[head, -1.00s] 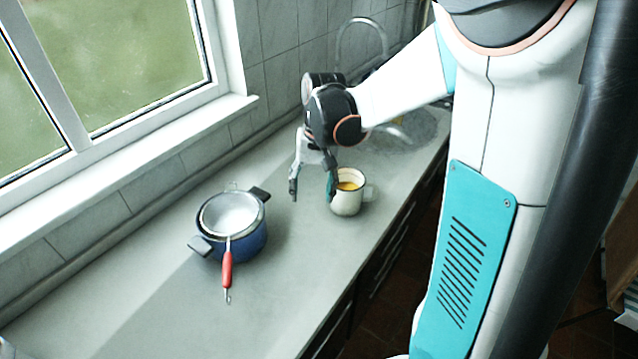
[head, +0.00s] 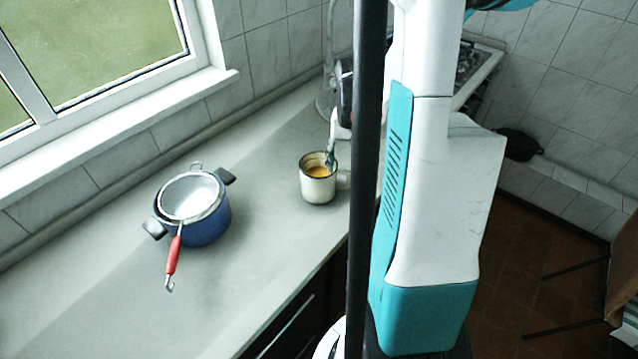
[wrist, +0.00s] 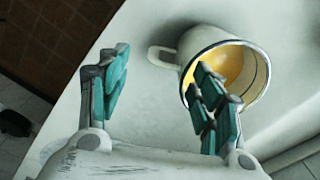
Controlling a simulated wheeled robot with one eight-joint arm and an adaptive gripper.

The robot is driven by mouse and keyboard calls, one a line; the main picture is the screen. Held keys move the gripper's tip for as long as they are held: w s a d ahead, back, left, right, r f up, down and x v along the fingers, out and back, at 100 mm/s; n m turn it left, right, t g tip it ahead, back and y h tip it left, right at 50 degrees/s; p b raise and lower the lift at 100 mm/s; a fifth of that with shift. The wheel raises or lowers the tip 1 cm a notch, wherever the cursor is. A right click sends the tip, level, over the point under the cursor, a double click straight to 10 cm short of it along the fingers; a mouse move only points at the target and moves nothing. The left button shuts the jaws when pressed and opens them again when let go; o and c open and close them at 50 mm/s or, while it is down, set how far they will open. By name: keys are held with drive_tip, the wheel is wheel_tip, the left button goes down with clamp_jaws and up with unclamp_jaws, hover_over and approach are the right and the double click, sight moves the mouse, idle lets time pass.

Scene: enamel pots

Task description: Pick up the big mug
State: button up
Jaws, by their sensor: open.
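The big mug (head: 318,188) is cream enamel with a dark rim and holds something yellow-orange. It stands upright on the counter in the head view, its handle pointing right. In the wrist view the mug (wrist: 196,45) is at upper right, handle to the left. My gripper (wrist: 158,85) is open. Its right finger overlaps the mug's opening; I cannot tell whether it is inside or above. Its left finger is beyond the handle, over bare counter. In the head view only one finger shows, at the mug's back right rim; my own body hides the rest.
A blue pot (head: 208,228) with black handles stands left of the mug. A sieve (head: 188,196) with a red handle rests on it. The grey counter (head: 262,215) between pot and mug is clear. The window wall runs behind, and the counter's front edge is close to the mug.

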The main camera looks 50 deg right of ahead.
sight(346, 172)
wheel_tip(346, 172, down, 4)
drive_tip(key=shift+r+b, duration=0.1)
drive_tip(key=shift+b, duration=0.3)
drive_tip(key=f, duration=0.1)
drive_tip(key=f+b, duration=0.1)
drive_tip(key=f, duration=0.1)
drive_tip(key=f+b, duration=0.1)
drive_tip(key=f, duration=0.1)
drive_tip(key=shift+w+a+f, duration=0.1)
drive_tip(key=shift+w+a, duration=0.1)
drive_tip(key=shift+a, duration=0.1)
clamp_jaws()
